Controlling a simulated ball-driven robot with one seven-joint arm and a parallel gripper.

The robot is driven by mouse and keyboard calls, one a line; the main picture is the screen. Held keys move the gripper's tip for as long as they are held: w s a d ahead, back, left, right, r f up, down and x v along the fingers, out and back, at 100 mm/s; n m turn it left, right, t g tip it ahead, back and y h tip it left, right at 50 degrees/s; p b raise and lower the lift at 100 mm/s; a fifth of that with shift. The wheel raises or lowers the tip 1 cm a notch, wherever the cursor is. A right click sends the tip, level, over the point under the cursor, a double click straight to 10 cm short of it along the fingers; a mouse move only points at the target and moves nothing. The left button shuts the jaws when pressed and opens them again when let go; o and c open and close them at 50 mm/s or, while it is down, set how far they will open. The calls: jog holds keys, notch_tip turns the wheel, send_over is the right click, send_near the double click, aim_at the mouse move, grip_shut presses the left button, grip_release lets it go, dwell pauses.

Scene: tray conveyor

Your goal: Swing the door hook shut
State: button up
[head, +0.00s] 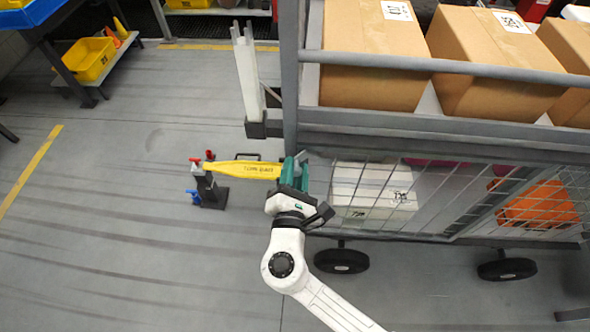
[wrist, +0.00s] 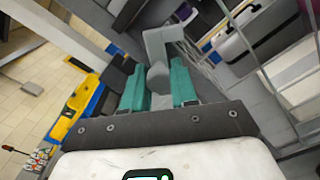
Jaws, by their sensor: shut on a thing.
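My gripper (head: 293,168) is beside the left corner post of a grey wire-sided cart (head: 290,90), below its upper shelf. In the wrist view, its two teal fingers (wrist: 160,88) are closed around a light grey piece with a rounded end, which looks like the door hook (wrist: 158,72). The hook runs away from me to a paler block near the cart's frame. In the head view my gripper mostly hides the hook, so I cannot tell whether it is latched.
A yellow bar (head: 243,170) reaches from a dark floor stand (head: 208,190) toward my gripper. Cardboard boxes (head: 370,60) fill the cart's upper shelf. A white box (head: 370,192) and an orange item (head: 537,205) sit behind the mesh.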

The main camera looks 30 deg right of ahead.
grip_shut()
jog(key=shift+f+b, duration=0.15)
jog(key=shift+b, duration=0.15)
jog(key=m+b, duration=0.2)
jog(key=f+m+b, duration=0.1)
jog(key=b, duration=0.1)
jog(key=shift+s+d, duration=0.2)
jog(key=shift+d, duration=0.05)
jog(key=m+b, duration=0.3)
jog(key=b, duration=0.1)
jog(key=f+m+b, duration=0.1)
jog(key=m+b, duration=0.3)
jog(key=shift+s+d+f+m, duration=0.2)
jog(key=shift+m, duration=0.1)
jog(key=shift+b, duration=0.35)
jog(key=o, duration=0.6)
grip_release()
jog(key=shift+s, duration=0.1)
